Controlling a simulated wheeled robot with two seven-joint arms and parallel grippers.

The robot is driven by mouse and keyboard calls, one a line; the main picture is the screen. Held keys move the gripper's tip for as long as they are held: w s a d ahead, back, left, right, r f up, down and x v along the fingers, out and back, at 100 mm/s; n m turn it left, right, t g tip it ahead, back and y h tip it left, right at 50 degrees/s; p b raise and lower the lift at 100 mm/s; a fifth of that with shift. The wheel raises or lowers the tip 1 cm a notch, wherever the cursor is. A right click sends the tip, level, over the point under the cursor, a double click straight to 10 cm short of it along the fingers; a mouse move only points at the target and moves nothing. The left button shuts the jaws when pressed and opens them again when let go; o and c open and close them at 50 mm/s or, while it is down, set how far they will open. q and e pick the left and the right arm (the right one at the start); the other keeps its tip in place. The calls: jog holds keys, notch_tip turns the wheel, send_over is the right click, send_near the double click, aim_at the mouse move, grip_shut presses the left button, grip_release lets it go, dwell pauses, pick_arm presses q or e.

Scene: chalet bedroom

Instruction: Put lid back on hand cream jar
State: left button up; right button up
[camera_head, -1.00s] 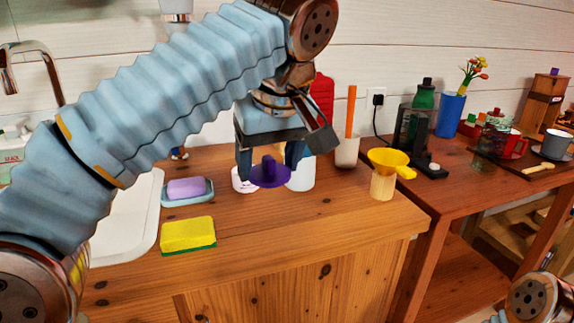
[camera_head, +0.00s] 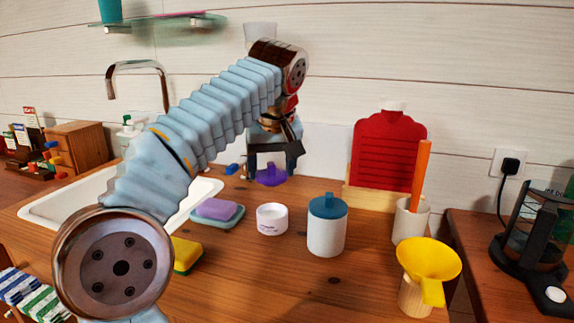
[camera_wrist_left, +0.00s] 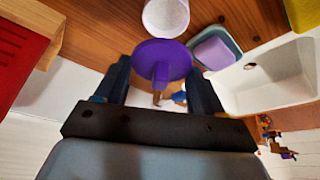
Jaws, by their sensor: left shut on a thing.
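The purple lid (camera_head: 272,176), a disc with a knob, is held by my left gripper (camera_head: 271,162), which is shut on it. In the left wrist view the lid (camera_wrist_left: 172,55) lies at the fingertips of my left gripper (camera_wrist_left: 160,80). The hand cream jar (camera_head: 272,220) is small, white and open, and stands upright on the wooden counter. In the head view the lid is above and apart from the jar, seemingly farther back. In the wrist view the lid partly overlaps the jar (camera_wrist_left: 166,16). My right gripper is not in view.
A white canister with a blue lid (camera_head: 326,232) stands just right of the jar. A purple soap on a dish (camera_head: 217,210), a yellow sponge (camera_head: 186,254) and the sink (camera_head: 70,205) are left. A yellow funnel (camera_head: 428,260) and a white cup (camera_head: 410,222) are right.

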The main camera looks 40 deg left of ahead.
pick_arm(q)
jog(key=shift+f, duration=0.4)
notch_tip(320, 180, down, 3)
jog(key=shift+f+b, duration=0.1)
jog(key=shift+b, duration=0.85)
jog(key=shift+f+b, duration=0.8)
jog(key=shift+f, duration=0.2)
jog(key=shift+f, duration=0.1)
dwell(0.5)
jog(key=o, duration=1.1)
jog(key=shift+p, duration=0.3)
